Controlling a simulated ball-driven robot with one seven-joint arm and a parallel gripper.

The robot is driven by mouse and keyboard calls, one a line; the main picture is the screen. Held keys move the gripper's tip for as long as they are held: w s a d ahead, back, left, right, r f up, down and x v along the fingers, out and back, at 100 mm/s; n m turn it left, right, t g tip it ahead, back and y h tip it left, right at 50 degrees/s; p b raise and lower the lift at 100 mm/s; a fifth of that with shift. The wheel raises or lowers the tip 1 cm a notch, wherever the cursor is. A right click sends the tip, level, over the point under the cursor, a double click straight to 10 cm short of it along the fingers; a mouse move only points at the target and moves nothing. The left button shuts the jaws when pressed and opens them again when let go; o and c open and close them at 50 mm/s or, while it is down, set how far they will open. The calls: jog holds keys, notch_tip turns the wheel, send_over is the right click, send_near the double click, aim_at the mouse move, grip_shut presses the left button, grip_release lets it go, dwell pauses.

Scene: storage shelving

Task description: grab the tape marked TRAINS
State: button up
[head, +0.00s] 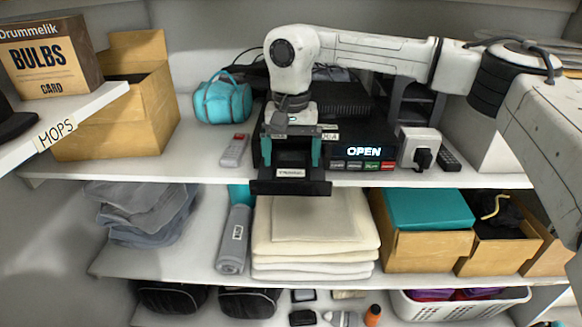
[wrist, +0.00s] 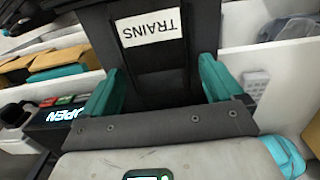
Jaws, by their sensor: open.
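The tape marked TRAINS (head: 290,187) is a black cassette with a white label on its front. It juts out past the shelf's front edge at the left end of a black player (head: 352,152), whose display reads OPEN. In the wrist view the tape (wrist: 152,60) shows its label upside down. My gripper (head: 292,155) is open above the tape's near part, with one teal finger on each side. In the wrist view my gripper (wrist: 160,88) has the tape between its fingers. I cannot tell whether either finger touches it.
A grey remote (head: 234,150) and a teal bag (head: 222,100) lie left of the player. A white adapter (head: 420,147) and a dark remote (head: 449,160) lie right of it. Folded cream towels (head: 315,240) are stacked on the shelf below. The air in front of the shelves is free.

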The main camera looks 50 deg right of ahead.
jog(key=c, duration=1.3)
jog(key=shift+r, duration=0.1)
